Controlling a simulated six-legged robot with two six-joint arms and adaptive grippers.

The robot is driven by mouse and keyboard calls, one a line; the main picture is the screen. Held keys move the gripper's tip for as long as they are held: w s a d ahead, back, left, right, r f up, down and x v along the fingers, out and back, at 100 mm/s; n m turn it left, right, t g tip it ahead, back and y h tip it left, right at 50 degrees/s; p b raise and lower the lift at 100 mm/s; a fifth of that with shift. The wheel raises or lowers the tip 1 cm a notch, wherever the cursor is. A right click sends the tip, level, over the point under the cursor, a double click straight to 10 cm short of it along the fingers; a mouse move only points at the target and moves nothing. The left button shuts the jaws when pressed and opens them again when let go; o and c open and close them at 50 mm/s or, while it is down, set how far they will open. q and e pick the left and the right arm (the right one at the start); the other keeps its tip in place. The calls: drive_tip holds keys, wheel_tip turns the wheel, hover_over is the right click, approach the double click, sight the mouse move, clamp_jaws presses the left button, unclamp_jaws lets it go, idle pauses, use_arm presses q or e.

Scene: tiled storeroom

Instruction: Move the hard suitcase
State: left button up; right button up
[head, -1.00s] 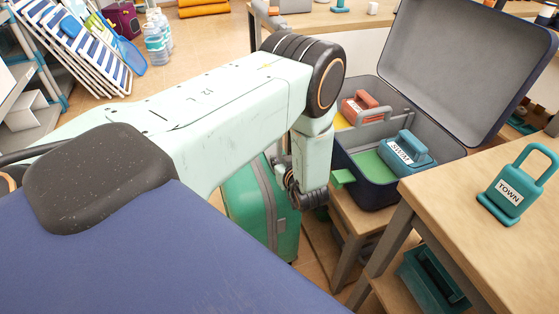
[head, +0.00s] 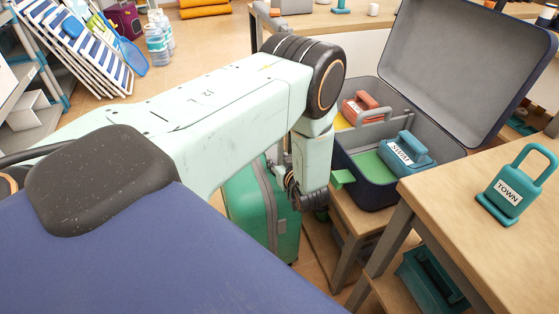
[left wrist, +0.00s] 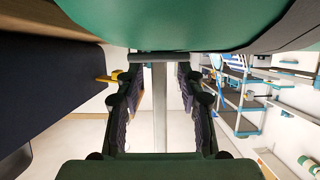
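The green hard suitcase (head: 246,205) stands upright on the floor, partly hidden behind my left arm in the head view. Its rounded green shell (left wrist: 180,25) fills the top of the left wrist view, close beyond the fingertips. My left gripper (head: 312,199) is beside the suitcase's upper right part in the head view. In the left wrist view the two fingers of the left gripper (left wrist: 159,72) are spread apart. A grey crossbar and upright bar (left wrist: 160,105) show between them; I cannot tell whether they touch. My right gripper is not in view.
An open dark blue case (head: 372,192) holding red and blue lock-shaped items sits on a low wooden stand to the right. A wooden table (head: 465,190) bears a teal TOWN lock (head: 512,193). Striped deck chairs (head: 85,55) and water bottles (head: 157,45) stand behind left.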

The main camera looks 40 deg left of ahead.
use_arm(q)
drive_tip(key=shift+d, duration=0.15)
drive_tip(key=v, duration=1.1)
drive_tip(key=shift+s+d, duration=0.2)
drive_tip(key=shift+d, duration=0.15)
drive_tip(key=shift+r, duration=0.1)
